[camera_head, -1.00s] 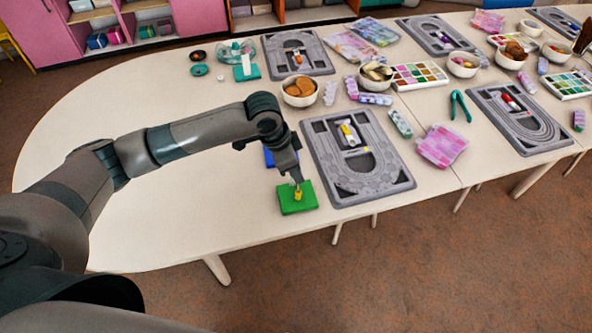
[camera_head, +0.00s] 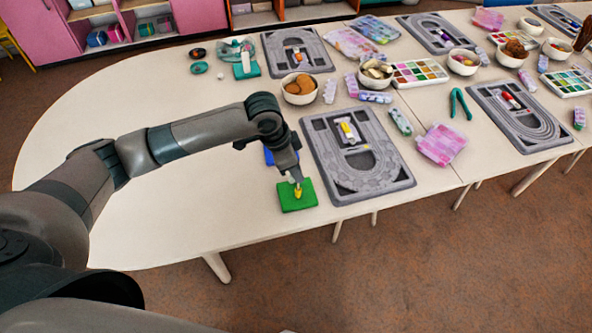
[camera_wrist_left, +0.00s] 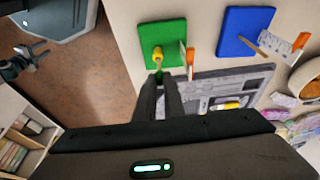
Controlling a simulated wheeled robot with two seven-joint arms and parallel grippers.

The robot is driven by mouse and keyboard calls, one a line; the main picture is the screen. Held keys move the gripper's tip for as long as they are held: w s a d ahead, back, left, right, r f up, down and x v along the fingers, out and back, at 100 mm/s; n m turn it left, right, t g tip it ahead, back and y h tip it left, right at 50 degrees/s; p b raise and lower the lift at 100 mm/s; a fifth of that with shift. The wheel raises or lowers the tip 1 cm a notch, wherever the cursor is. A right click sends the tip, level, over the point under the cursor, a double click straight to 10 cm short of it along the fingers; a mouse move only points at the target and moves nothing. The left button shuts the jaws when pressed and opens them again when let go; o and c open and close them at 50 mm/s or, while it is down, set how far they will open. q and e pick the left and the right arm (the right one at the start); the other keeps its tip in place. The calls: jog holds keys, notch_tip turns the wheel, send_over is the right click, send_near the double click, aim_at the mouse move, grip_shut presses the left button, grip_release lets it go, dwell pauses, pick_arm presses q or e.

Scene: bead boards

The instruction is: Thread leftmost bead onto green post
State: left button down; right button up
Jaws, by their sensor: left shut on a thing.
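A green base block (camera_head: 306,204) lies near the table's front edge, left of the nearest grey bead board (camera_head: 378,178). It also shows in the wrist view (camera_wrist_left: 179,28). My left gripper (camera_head: 294,179) points down over this block, its fingers close together on a yellow bead (camera_head: 298,191). In the wrist view the yellow bead (camera_wrist_left: 157,54) is at the fingertips (camera_wrist_left: 162,77), over the block. The green post is mostly hidden by bead and fingers, so I cannot tell how far the bead is around it. A yellow and white piece (camera_head: 347,131) lies in the board's recess. My right gripper is not in view.
A bowl (camera_head: 301,98) stands behind the board.

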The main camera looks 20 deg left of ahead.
pick_arm(q)
jog(key=shift+f, duration=1.15)
jog(key=c, duration=1.8)
grip_release()
jog(key=shift+o, duration=0.2)
jog(key=shift+a+r+b, duration=0.1)
jog(key=shift+r+b, duration=0.3)
jog(key=shift+r, duration=0.1)
jog(key=b+v, duration=0.2)
jog(key=v, duration=1.4)
jog(key=shift+r+b, duration=0.2)
jog(key=shift+b, duration=0.15)
